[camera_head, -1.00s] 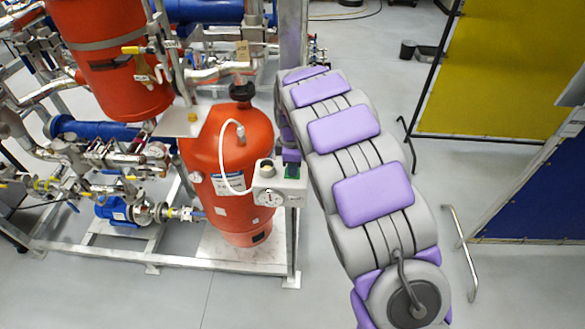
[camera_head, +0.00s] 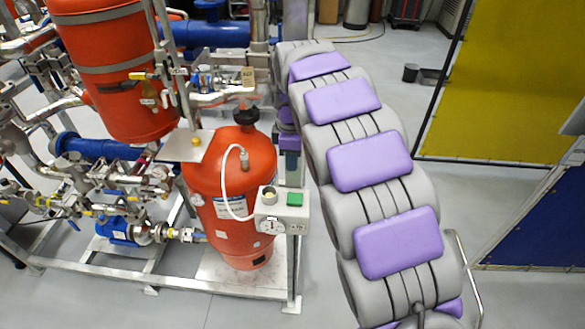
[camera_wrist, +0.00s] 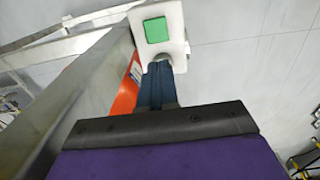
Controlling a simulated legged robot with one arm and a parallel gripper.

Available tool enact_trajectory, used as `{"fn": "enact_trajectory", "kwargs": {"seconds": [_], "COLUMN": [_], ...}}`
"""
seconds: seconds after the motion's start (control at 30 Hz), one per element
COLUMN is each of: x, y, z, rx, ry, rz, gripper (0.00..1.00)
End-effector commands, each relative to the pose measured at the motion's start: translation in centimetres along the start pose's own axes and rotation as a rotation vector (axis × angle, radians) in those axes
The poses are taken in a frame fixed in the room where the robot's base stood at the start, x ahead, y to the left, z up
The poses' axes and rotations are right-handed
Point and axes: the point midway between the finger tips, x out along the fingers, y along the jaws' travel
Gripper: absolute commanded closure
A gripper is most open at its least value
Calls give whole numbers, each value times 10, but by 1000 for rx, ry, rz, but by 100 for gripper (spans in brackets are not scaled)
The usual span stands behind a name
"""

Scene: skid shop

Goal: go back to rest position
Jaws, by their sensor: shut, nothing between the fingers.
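My gripper (camera_wrist: 158,85) is shut and empty, its two dark blue fingers together in the wrist view. In the head view my gripper (camera_head: 291,172) shows at the far end of my grey and purple arm, partly hidden by it. A pale control box (camera_head: 282,212) with a green square button (camera_head: 294,199) and a round gauge lies just below and nearer than the fingers. In the wrist view the green button (camera_wrist: 156,30) is beyond the fingertips, with a visible gap on the box face in the picture.
An orange tank (camera_head: 232,180) stands left of the box on a metal skid frame (camera_head: 160,283) crowded with pipes and valves. A metal post is close beside my gripper. A yellow panel (camera_head: 505,85) and a blue panel (camera_head: 540,215) stand at right. Grey floor lies between.

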Motion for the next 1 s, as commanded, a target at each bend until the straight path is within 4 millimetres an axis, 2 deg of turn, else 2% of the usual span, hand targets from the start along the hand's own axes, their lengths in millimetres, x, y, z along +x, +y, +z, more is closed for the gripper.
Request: {"fn": "enact_trajectory", "kwargs": {"seconds": [0.2, 0.5, 0.63, 0.77, 1.0], "x": [-3, -2, -4, -8, -10], "y": [1, 0, -7, -30, -99], "z": [5, 0, 9, 37, 101], "rx": [1, 2, 49, 187, 537], "ry": [5, 0, -4, -16, -36], "rz": [1, 3, 2, -4, -30], "gripper": [100, 100, 100, 100, 100]}}
